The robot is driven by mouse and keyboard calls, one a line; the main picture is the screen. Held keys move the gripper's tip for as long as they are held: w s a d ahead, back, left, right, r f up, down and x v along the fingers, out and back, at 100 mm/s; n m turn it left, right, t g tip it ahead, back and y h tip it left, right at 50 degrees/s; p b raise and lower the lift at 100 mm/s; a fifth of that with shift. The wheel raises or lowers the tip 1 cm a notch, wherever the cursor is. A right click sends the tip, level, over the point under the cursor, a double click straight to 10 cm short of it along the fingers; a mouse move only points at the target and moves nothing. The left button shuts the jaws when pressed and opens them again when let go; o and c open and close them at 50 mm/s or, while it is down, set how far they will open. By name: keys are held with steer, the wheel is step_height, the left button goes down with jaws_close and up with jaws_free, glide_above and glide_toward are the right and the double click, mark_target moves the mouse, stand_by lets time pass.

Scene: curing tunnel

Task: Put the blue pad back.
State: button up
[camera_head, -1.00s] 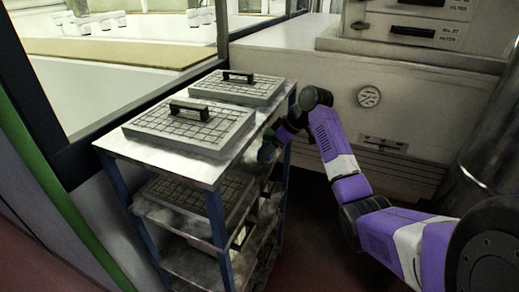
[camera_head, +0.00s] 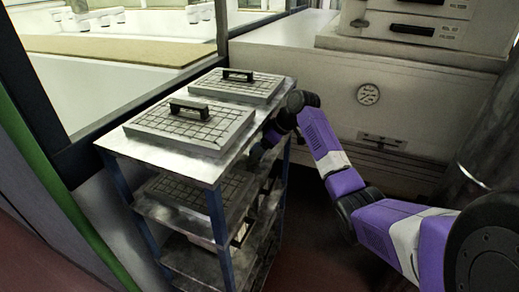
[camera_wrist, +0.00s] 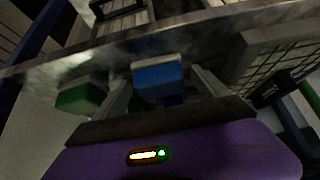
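The blue pad (camera_wrist: 158,80) shows in the wrist view, a blue block with a pale grey edge along its top. My gripper (camera_wrist: 162,78) reaches in at the side of the metal rack, below its top shelf. Its two grey fingers stand apart, one on each side of the blue pad. A narrow gap shows on the right, and I see no clear contact on the left. In the head view the gripper (camera_head: 257,154) is dark and partly hidden, and I cannot make out the blue pad there.
A green pad (camera_wrist: 80,98) sits left of the fingers. The rack's top shelf (camera_head: 205,168) carries two gridded plates with black handles (camera_head: 190,128) (camera_head: 243,86). A gridded plate (camera_wrist: 285,55) is close on the right in the wrist view. A blue rack post (camera_head: 219,238) stands in front.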

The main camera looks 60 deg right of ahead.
steer(key=shift+s+r, duration=0.25)
steer(key=shift+r, duration=0.3)
steer(key=shift+s+d+r+b, duration=0.1)
steer(key=shift+s+r+b, duration=0.2)
steer(key=shift+s, duration=0.35)
steer(key=shift+s+d+r+b, duration=0.15)
steer(key=shift+s+r, duration=0.25)
steer(key=shift+s, duration=0.2)
steer(key=s+b, duration=0.2)
steer(key=s, duration=0.8)
steer(key=shift+s+d+r, duration=0.15)
steer(key=shift+s+d, duration=0.1)
steer(key=shift+s, duration=0.05)
